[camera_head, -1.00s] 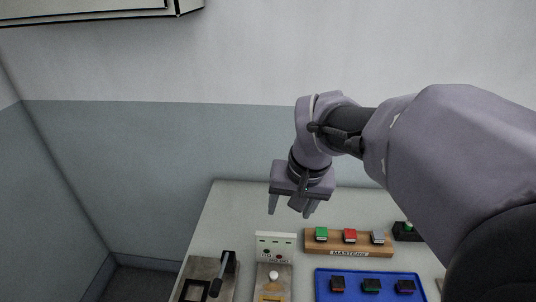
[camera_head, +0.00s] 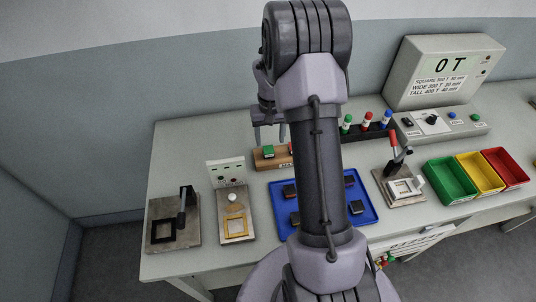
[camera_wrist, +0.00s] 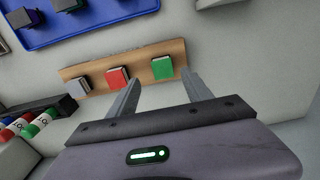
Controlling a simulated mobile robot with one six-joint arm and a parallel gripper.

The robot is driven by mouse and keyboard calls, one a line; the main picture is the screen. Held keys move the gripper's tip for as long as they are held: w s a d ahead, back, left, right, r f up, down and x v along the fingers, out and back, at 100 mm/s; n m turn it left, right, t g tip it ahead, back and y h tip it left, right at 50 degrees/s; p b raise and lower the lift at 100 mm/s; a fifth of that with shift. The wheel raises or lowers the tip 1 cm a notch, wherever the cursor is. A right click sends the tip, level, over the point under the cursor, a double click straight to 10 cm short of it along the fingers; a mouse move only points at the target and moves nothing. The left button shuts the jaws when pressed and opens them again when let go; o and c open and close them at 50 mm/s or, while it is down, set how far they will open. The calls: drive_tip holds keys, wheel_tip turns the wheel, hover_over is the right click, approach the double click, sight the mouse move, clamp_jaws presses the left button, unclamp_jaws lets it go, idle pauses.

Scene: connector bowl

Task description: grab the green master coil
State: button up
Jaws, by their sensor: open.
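The green master coil (camera_wrist: 162,68) sits on the wooden masters rack (camera_wrist: 148,55), at the end of a row beside a red coil (camera_wrist: 117,78) and a grey coil (camera_wrist: 80,86). In the head view the green coil (camera_head: 268,151) is at the left end of the rack (camera_head: 265,162). My gripper (camera_wrist: 160,85) is open and empty in the wrist view. The green coil shows between and just beyond its fingertips, nearer the right finger. In the head view my gripper (camera_head: 270,143) is partly hidden behind my arm, above the rack.
A blue tray (camera_head: 367,215) with several dark coils lies in front of the rack. Several coloured-top bottles (camera_head: 366,121) stand behind and right. Metal presses (camera_head: 172,225) stand at left. Green, yellow and red bins (camera_head: 450,184) are at right.

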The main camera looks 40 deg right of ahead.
sight(269, 149)
drive_tip(key=f, duration=0.1)
drive_tip(key=f+b, duration=0.1)
drive_tip(key=f, duration=0.1)
drive_tip(key=f+b, duration=0.1)
drive_tip(key=f, duration=0.1)
drive_tip(key=shift+w+a+f, duration=0.1)
drive_tip(key=shift+a+f, duration=0.1)
drive_tip(key=shift+a, duration=0.05)
drive_tip(key=shift+r, duration=0.1)
drive_tip(key=shift+c, duration=1.3)
clamp_jaws()
